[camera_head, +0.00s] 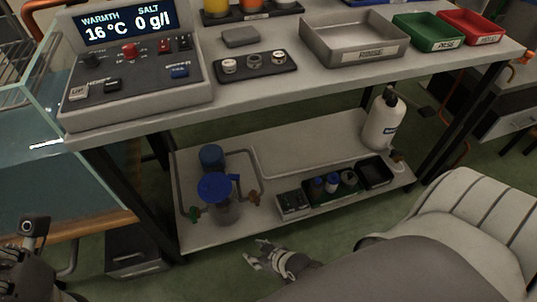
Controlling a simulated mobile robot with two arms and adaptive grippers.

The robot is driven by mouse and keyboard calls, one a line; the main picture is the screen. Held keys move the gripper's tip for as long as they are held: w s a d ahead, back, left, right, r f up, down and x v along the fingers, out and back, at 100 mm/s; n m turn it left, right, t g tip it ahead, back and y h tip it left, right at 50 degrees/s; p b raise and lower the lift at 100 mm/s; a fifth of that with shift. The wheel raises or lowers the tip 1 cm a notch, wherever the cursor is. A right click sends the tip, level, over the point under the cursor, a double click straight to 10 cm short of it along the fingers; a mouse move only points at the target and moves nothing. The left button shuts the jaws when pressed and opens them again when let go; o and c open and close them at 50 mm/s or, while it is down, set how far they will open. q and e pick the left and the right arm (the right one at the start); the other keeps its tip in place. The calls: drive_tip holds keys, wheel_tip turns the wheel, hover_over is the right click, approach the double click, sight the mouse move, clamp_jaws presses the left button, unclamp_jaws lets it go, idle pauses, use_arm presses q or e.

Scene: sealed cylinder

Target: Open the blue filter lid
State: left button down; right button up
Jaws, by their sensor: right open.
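The filter lid (214,187) is blue and round, with a blue tab at its right side. It sits on top of a filter canister (226,212) on the left part of the lower shelf, and it looks closed. My right gripper (256,254) is open and empty, just in front of the shelf's front edge. It is below and to the right of the lid and apart from it. A dark mechanical part of my left arm (30,262) shows at the lower left edge; its fingers are not clear.
A bin of bottles (330,187) and a white jug (384,120) stand to the right. The tabletop (265,92) overhangs the shelf (290,150).

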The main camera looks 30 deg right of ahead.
drive_tip(key=s, duration=0.1)
drive_tip(key=s+d+g+p, duration=0.1)
drive_tip(key=s, duration=0.1)
drive_tip(key=shift+s+d+f+g, duration=0.1)
drive_tip(key=shift+g, duration=0.2)
